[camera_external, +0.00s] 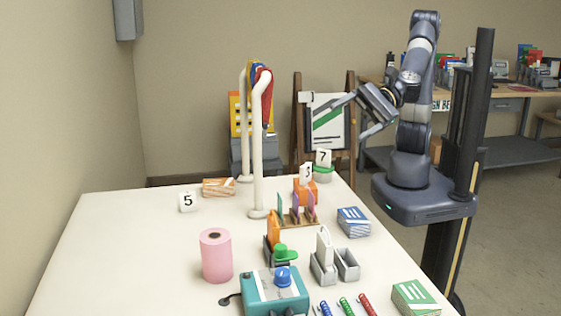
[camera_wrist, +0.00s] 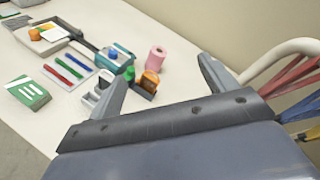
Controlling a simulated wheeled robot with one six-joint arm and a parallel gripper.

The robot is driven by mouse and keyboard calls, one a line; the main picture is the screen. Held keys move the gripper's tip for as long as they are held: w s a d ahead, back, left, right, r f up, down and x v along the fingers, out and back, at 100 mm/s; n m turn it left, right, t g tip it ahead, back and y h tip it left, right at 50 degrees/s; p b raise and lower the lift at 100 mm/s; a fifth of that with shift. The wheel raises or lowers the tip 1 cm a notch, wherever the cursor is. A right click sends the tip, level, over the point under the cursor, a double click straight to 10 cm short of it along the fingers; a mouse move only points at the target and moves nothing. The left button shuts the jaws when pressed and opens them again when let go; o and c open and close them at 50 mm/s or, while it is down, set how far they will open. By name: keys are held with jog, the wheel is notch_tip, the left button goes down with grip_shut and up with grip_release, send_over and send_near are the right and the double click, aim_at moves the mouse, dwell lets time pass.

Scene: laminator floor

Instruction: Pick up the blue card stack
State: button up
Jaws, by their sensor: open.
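The blue card stack (camera_external: 353,221) lies on the white table near its right edge, with white marks on its top. I do not see it in the wrist view. My gripper (camera_external: 350,119) is open and empty, raised well above the table and up from the blue stack, in front of the easel. In the wrist view my gripper's fingers (camera_wrist: 163,68) are spread apart with nothing held between them.
A white pipe stand (camera_external: 257,150) with hanging coloured strips rises left of my gripper. An orange divider rack (camera_external: 303,195) stands just left of the blue stack. A grey double holder (camera_external: 347,264) stands in front. A green card stack (camera_external: 416,298) lies at front right.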

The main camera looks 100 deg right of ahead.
jog(key=w+r+n+g+y+b, duration=0.2)
jog(key=w+n+g+y+b, duration=0.1)
jog(key=w+g+y+b, duration=0.25)
jog(key=s+d+f+n+g+y+b, duration=0.3)
jog(key=s+d+g+b, duration=0.2)
jog(key=s+d+g, duration=0.6)
jog(key=t, duration=0.3)
send_near(352, 213)
jog(key=shift+a+f+h, duration=0.15)
jog(key=shift+a+h, duration=0.05)
jog(key=shift+h, duration=0.05)
jog(key=shift+a+f, duration=0.25)
jog(key=shift+f, duration=0.15)
jog(key=x, duration=0.4)
jog(key=shift+a+b, duration=0.2)
jog(key=shift+b, duration=0.15)
jog(key=shift+a+r+x, duration=0.1)
jog(key=shift+r+x, duration=0.05)
jog(key=shift+x, duration=0.8)
jog(key=shift+a+r+x, duration=0.1)
jog(key=shift+r+x, duration=0.05)
jog(key=shift+x, duration=0.85)
jog(key=shift+r+x, duration=0.15)
jog(key=shift+x, duration=0.8)
